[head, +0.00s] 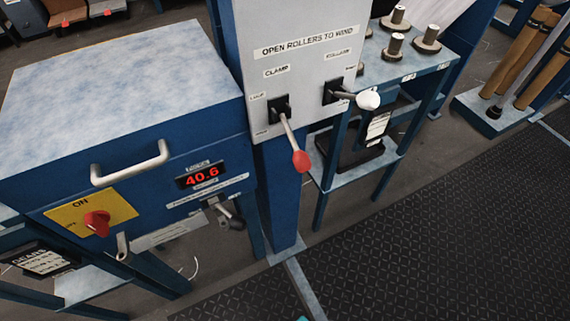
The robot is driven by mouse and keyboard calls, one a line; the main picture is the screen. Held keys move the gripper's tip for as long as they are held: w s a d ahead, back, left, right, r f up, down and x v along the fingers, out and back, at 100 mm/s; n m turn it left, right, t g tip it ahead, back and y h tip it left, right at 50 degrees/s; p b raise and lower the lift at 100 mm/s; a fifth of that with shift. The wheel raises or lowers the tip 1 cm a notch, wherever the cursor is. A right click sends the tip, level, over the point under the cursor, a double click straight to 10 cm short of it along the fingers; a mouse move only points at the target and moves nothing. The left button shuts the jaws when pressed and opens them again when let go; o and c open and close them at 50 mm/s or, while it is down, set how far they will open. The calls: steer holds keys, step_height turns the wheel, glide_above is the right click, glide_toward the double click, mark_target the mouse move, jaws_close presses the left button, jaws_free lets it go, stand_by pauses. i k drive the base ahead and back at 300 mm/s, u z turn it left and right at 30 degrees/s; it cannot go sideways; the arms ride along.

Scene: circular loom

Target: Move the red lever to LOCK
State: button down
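The red lever (301,160) is a metal rod with a red knob. It comes out of a black slot under the CLAMP label on the light grey panel (300,20), and its rod slopes downward and slightly right in the head view. Small labels sit beside the slot, one at upper left (257,97) and one at lower left (262,133). Their print is too small to read surely, so I cannot tell which is LOCK. My gripper is not in view, and nothing is seen touching the lever.
A white-knobbed lever (368,99) sticks out just right of the red one. At left, a blue cabinet (60,180) carries a handle (131,164), a red display (202,178) and a red rotary switch (97,222). Dark floor matting (420,230) lies open at lower right.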

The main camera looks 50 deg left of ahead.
mark_target(302, 162)
steer(key=u, duration=1.35)
steer(key=k, duration=1.4)
steer(key=z, duration=0.35)
steer(key=i, duration=0.45)
steer(key=z, duration=0.9)
steer(key=i, duration=1.4)
steer(key=u, duration=0.55)
